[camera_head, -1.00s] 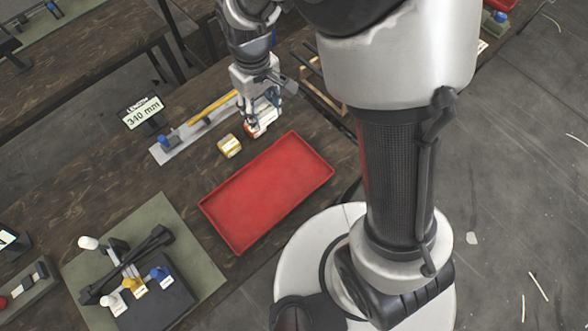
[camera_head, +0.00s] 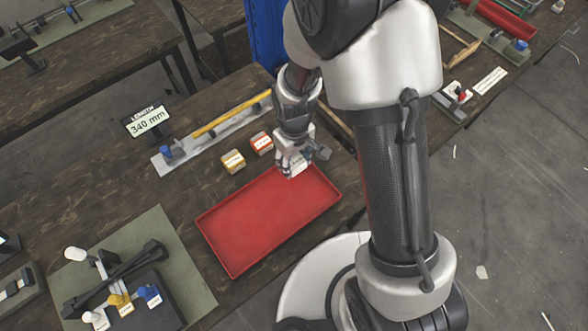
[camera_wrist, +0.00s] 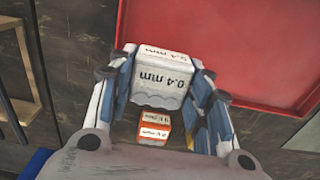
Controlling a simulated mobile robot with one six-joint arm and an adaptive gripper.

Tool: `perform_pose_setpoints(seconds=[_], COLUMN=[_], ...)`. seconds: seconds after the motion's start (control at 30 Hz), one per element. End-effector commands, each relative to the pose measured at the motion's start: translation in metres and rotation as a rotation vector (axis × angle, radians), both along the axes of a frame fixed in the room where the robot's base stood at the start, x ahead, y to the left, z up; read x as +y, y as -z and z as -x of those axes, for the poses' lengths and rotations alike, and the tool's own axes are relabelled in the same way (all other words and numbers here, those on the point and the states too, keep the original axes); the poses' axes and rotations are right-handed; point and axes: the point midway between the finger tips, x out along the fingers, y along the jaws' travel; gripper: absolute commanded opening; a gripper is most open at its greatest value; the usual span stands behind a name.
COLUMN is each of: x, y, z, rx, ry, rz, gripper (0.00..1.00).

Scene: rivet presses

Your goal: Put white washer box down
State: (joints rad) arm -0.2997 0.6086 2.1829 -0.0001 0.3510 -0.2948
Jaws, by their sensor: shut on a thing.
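The white washer box (camera_wrist: 165,78), marked "0.4 mm", sits between the two fingers of my gripper (camera_wrist: 165,100) in the wrist view. My gripper is shut on it. In the head view my gripper (camera_head: 291,165) is over the upper right edge of the red tray (camera_head: 268,218). The box there is mostly hidden by the fingers. In the wrist view the tray (camera_wrist: 250,40) lies beyond the box to the right. I cannot tell the exact height of the box above the table.
An orange-red box (camera_head: 261,143) and a yellow box (camera_head: 232,161) stand on the dark table behind the tray. A measuring rail (camera_head: 215,133) and a "340 mm" display (camera_head: 147,121) are further back. A press on a green mat (camera_head: 130,275) is at the lower left. The tray's visible floor is empty.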

Motion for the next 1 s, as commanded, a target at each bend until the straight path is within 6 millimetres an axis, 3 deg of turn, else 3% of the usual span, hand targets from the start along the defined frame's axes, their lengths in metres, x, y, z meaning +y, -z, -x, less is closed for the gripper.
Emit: perform_pose_setpoints(seconds=[0.17,0.37,0.77,0.8,1.0], x=[0.000,0.000,0.000,0.000,0.000], y=[0.014,0.044,0.049,0.049,0.048], z=[0.000,0.000,-0.001,0.000,0.000], rx=[0.001,0.001,-0.002,-0.001,-0.001], ry=[0.000,0.000,0.000,0.000,0.000], rz=[0.001,0.001,-0.001,-0.001,-0.001], gripper=[0.19,0.19,0.19,0.47,0.60])
